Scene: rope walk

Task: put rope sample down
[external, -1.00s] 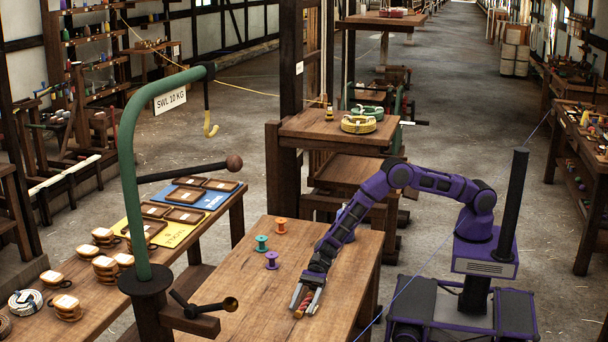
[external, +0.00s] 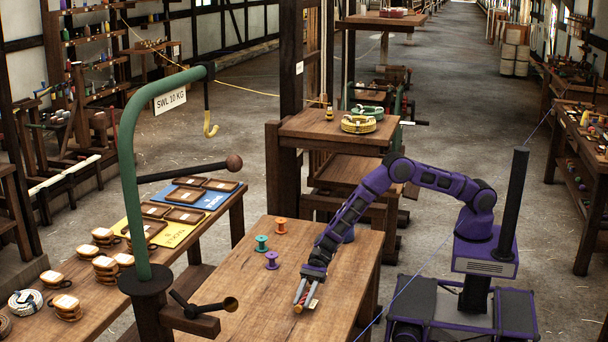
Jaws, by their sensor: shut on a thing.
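My gripper (external: 302,303) is at the end of the purple arm, low over the right part of the wooden table (external: 262,319). It is shut on the rope sample (external: 303,298), a small reddish piece lying between the two grey fingers. The fingers cover much of the sample. A pale tag-like patch shows at the right of the fingers. I cannot tell whether the sample touches the tabletop.
Orange (external: 280,226), teal (external: 262,243) and purple (external: 272,260) spools stand on the table behind my gripper. A green crane post (external: 135,190) rises at left. The left bench holds yellow (external: 165,238) and blue (external: 209,197) mats with trays. The tabletop around my gripper is clear.

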